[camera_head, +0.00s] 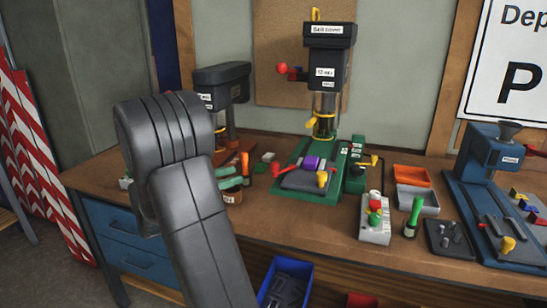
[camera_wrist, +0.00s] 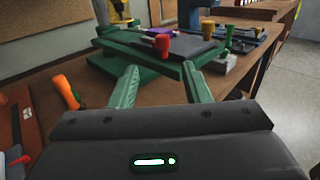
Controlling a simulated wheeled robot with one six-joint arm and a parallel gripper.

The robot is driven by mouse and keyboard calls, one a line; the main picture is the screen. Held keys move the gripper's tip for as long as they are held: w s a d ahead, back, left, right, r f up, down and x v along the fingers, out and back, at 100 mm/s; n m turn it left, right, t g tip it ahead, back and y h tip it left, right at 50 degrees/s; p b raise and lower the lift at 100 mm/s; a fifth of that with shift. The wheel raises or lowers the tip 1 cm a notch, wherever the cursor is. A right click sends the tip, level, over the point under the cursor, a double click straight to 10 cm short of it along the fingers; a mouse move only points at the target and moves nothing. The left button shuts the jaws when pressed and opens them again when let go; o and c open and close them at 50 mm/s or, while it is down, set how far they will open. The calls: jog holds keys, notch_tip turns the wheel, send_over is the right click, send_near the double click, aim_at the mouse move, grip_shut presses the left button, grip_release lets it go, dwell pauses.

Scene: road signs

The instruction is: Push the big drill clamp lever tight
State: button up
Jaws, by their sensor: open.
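The big drill (camera_head: 325,85) stands on a green base at the middle of the bench, with dark head and pale labels. On its base is a grey clamp plate (camera_head: 302,181) with a purple block (camera_head: 311,162). A red-knobbed lever (camera_head: 277,170) sticks out at the plate's left side. In the wrist view the red knob (camera_wrist: 162,42) shows beyond and between my fingertips. My gripper (camera_head: 238,177) has green fingers, spread apart and empty, left of the drill base. In the wrist view my gripper (camera_wrist: 160,69) points toward the green base (camera_wrist: 142,62); the knob appears apart from both fingers.
An orange-handled tool (camera_head: 245,165) stands close to my gripper. A smaller drill (camera_head: 222,85) is behind my arm. Right of the big drill are a grey button box (camera_head: 375,228), a green-handled tool (camera_head: 413,215), orange and grey trays (camera_head: 412,176), and a blue machine (camera_head: 490,150).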

aim_at(275, 163)
jog(key=p+x, duration=0.1)
jog(key=x, duration=1.2)
jog(key=shift+d, duration=0.25)
jog(key=shift+s, duration=0.1)
grip_shut()
